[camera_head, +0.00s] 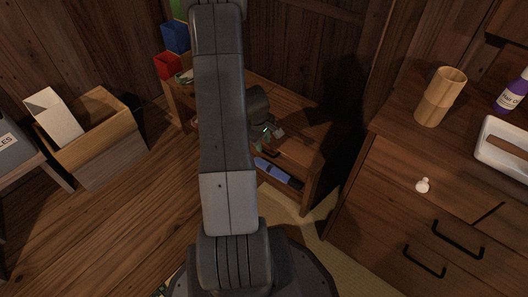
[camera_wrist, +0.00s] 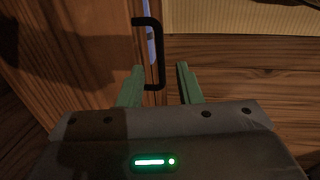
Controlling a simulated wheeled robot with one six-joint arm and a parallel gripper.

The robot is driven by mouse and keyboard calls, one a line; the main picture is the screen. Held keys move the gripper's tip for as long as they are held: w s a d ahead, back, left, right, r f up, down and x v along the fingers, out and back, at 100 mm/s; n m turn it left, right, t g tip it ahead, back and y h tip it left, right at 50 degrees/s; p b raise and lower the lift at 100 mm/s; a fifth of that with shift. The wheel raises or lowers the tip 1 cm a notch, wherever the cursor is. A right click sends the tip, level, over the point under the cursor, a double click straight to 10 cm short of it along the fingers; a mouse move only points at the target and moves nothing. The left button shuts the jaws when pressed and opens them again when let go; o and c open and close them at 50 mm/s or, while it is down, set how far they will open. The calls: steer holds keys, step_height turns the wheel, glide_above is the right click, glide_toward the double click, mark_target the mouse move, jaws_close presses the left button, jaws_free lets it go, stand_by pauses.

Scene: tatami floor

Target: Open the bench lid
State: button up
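The wooden bench (camera_head: 300,134) stands at the centre in the head view, partly hidden behind my arm. A small black handle (camera_head: 271,153) is at its front edge. In the wrist view the black bar handle (camera_wrist: 160,52) shows at the upper middle, on a wood panel. My gripper (camera_head: 267,141) is over the bench front. In the wrist view its green fingers (camera_wrist: 160,72) are apart, one on each side of the handle's lower end. I see no clear contact, and the depth between them is hard to judge. The lid looks down or nearly so.
A blue item (camera_head: 272,170) lies in the bench's front opening. A drawer cabinet (camera_head: 390,200) stands close on the right, with a wooden cup (camera_head: 440,97) on top. A wooden box (camera_head: 105,150) is at left. Red (camera_head: 168,66) and blue (camera_head: 175,37) blocks stand behind.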

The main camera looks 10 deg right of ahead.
mark_target(264, 152)
steer(key=f, duration=0.1)
steer(key=f+b, duration=0.1)
steer(key=f, duration=0.2)
steer(key=shift+w+d+f, duration=0.1)
steer(key=shift+w+d, duration=0.15)
steer(key=shift+w, duration=0.05)
steer(key=shift+c, duration=0.4)
jaws_close()
